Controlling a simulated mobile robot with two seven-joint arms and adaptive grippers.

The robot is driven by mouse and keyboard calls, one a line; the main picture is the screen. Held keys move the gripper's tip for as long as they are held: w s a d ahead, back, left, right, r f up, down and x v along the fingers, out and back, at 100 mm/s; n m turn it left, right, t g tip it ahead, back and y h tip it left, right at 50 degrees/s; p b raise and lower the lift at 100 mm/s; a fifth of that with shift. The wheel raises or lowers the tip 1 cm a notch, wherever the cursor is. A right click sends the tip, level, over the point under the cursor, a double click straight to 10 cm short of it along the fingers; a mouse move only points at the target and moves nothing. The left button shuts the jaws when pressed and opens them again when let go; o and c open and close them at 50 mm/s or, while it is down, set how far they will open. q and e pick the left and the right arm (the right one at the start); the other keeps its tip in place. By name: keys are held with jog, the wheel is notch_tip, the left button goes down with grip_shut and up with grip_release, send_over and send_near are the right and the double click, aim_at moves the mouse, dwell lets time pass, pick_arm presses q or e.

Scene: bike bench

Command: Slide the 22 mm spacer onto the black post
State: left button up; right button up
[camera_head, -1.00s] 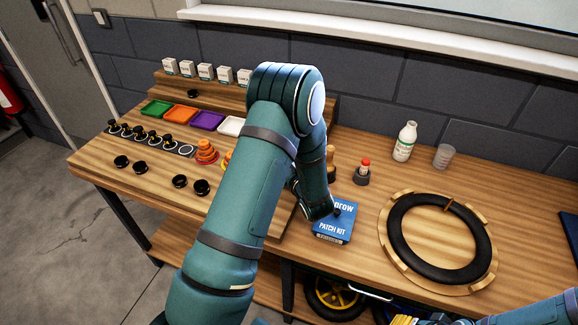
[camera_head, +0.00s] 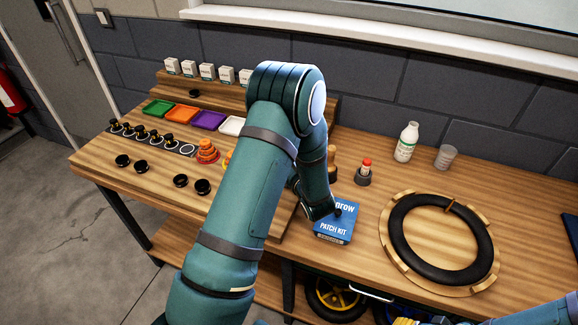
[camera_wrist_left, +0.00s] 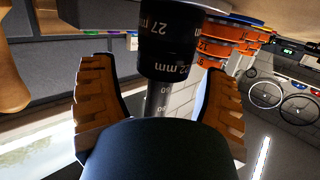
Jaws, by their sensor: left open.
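In the left wrist view, which looks upside down, a black ring marked 22 mm, the spacer (camera_wrist_left: 168,70), sits against a black ring marked 27 mm (camera_wrist_left: 168,28). Both are around a post (camera_wrist_left: 156,100), whose bare grey end carries number marks. My left gripper (camera_wrist_left: 160,82) is open, with one ribbed finger on each side of the post and the 22 mm ring, apart from both. In the head view my left arm hides this gripper, the post and these rings.
An orange stack (camera_head: 207,151) stands left of my arm and shows close by in the wrist view (camera_wrist_left: 222,45). Black round pieces (camera_head: 180,181) lie at the front. A blue patch kit box (camera_head: 335,222), a small bottle (camera_head: 366,167) and a tyre (camera_head: 440,275) are to the right.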

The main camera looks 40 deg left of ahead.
pick_arm(q)
notch_tip(320, 180, up, 9)
jog(key=shift+r, duration=0.2)
dwell(0.8)
